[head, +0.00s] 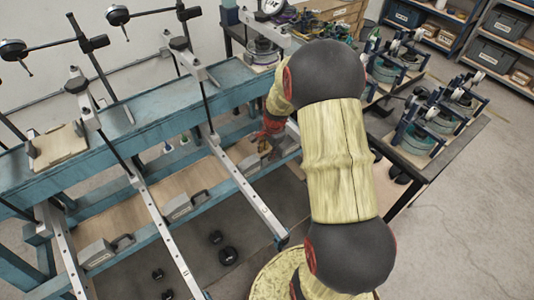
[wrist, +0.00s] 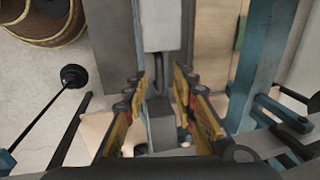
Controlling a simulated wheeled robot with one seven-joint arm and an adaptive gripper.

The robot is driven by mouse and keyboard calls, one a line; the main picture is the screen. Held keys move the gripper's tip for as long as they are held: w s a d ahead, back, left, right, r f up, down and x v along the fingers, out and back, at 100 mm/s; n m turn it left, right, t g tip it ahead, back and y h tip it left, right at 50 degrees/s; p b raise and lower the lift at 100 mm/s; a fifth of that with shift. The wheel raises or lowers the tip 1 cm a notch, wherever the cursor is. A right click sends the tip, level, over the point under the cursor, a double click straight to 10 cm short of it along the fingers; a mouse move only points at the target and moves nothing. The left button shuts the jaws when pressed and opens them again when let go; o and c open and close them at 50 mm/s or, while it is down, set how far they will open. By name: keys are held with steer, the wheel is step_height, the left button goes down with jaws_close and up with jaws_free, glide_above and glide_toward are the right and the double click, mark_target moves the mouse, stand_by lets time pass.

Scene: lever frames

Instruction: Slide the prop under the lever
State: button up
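Long silver lever bars slope down from the blue bench in the head view, one (head: 245,185) closest to my arm. Grey prop blocks with dark handles sit on the lower wooden shelf, one in the middle (head: 180,207) and one at the left (head: 97,253). My gripper (head: 266,143) is low beside the bench, right of the nearest lever, partly hidden by my arm. In the wrist view my gripper's yellow fingers (wrist: 160,85) stand apart on either side of a grey piece (wrist: 160,122). A lighter grey block (wrist: 165,25) lies beyond the fingertips. I cannot tell whether the fingers touch anything.
The blue bench (head: 135,118) carries posts and dial gauges (head: 15,49). A dark table (head: 425,160) with several green-based devices stands at right. Black weights (head: 228,255) lie on the floor below the levers. Floor at the far right is clear.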

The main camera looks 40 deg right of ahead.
steer(key=shift+f, duration=0.3)
steer(key=shift+c, duration=0.4)
jaws_close()
stand_by(0.4)
